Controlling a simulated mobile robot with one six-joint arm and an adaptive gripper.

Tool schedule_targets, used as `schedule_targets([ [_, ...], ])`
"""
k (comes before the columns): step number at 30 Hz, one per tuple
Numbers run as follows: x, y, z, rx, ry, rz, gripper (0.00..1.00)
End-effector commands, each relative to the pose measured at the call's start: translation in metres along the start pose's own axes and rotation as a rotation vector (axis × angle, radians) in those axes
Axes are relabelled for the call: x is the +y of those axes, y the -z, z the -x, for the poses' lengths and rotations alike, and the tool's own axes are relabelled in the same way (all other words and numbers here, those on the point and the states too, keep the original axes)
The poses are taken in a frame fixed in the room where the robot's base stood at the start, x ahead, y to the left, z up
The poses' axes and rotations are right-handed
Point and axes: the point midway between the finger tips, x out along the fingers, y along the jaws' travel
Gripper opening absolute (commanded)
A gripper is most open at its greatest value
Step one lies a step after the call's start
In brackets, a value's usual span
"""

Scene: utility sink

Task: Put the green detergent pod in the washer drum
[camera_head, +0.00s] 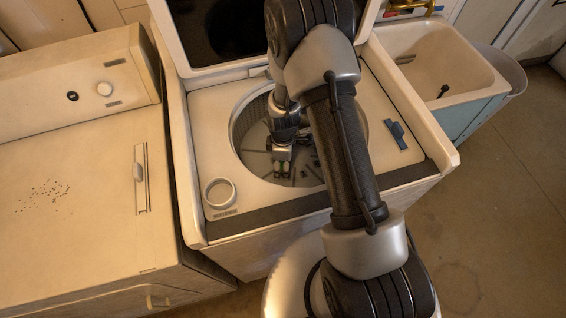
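The washer drum (248,115) is the round open tub in the top of the white washer, under its raised lid. My gripper (281,170) points down inside the drum opening, near the drum floor. Small pale, greenish patches show at its fingertips. They are too small to tell whether they are the green detergent pod or parts of the fingers. I cannot make out the pod clearly anywhere else. Whether the fingers are open or shut does not show. My arm covers the right part of the drum opening.
A softener cup (220,192) sits at the washer deck's front left, and a blue latch-like part (397,135) on its right. A cream dryer (90,190) stands at left, with dark specks on top. A utility sink (440,65) stands at right. The raised lid (215,35) bounds the back.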

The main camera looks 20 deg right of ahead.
Motion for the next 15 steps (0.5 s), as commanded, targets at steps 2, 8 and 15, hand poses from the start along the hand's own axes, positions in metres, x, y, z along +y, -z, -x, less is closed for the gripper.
schedule_targets([
  [2, 0.000, 0.000, 0.000, 0.000, 0.000, 0.000, 0.59],
  [8, 0.000, 0.000, 0.001, 0.000, 0.000, 0.000, 0.59],
  [15, 0.001, 0.001, 0.032, 0.002, -0.004, 0.000, 0.59],
])
